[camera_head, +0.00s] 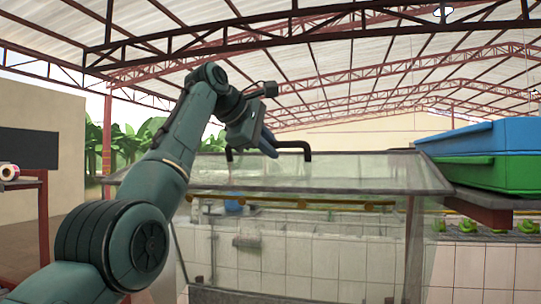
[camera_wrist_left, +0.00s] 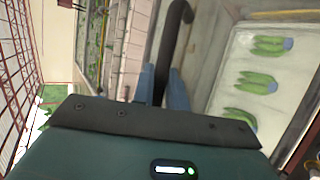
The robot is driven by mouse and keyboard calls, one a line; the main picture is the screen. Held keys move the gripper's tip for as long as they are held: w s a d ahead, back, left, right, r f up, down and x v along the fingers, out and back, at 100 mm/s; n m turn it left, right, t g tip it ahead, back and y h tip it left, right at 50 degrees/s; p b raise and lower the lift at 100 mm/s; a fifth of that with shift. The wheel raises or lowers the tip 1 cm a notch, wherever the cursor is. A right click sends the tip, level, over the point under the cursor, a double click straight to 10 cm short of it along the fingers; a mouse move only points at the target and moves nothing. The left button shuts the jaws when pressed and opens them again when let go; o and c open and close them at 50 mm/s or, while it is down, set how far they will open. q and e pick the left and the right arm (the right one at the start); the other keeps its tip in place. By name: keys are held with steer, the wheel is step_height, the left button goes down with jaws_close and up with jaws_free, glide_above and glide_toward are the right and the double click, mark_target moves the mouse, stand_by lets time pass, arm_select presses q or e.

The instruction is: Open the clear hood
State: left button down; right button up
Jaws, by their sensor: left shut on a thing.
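The clear hood (camera_head: 340,175) is a see-through panel with a grey frame, in the middle of the head view. A black bar handle (camera_head: 300,146) stands up at its upper edge. My left gripper (camera_head: 268,146) is at this handle, with the arm reaching in from the left. In the left wrist view, the black handle (camera_wrist_left: 166,58) runs between the two blue fingers of my left gripper (camera_wrist_left: 162,88), which is shut on it. The gripper hides part of the handle in the head view. My right gripper is not in view.
A pale tray (camera_wrist_left: 228,52) with several green stems with blue ends (camera_wrist_left: 268,45) shows in the left wrist view. Blue (camera_head: 490,136) and green (camera_head: 475,168) cases sit on a shelf at the right. A dark panel (camera_head: 28,148) and a rack stand at the far left.

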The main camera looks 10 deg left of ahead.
arm_select(q)
steer(key=shift+w, duration=0.25)
steer(key=c, duration=1.7)
jaws_free()
steer(key=shift+s, duration=0.15)
steer(key=b+v, duration=0.2)
steer(key=v, duration=1.1)
steer(key=shift+b, duration=0.35)
steer(key=shift+r, duration=0.1)
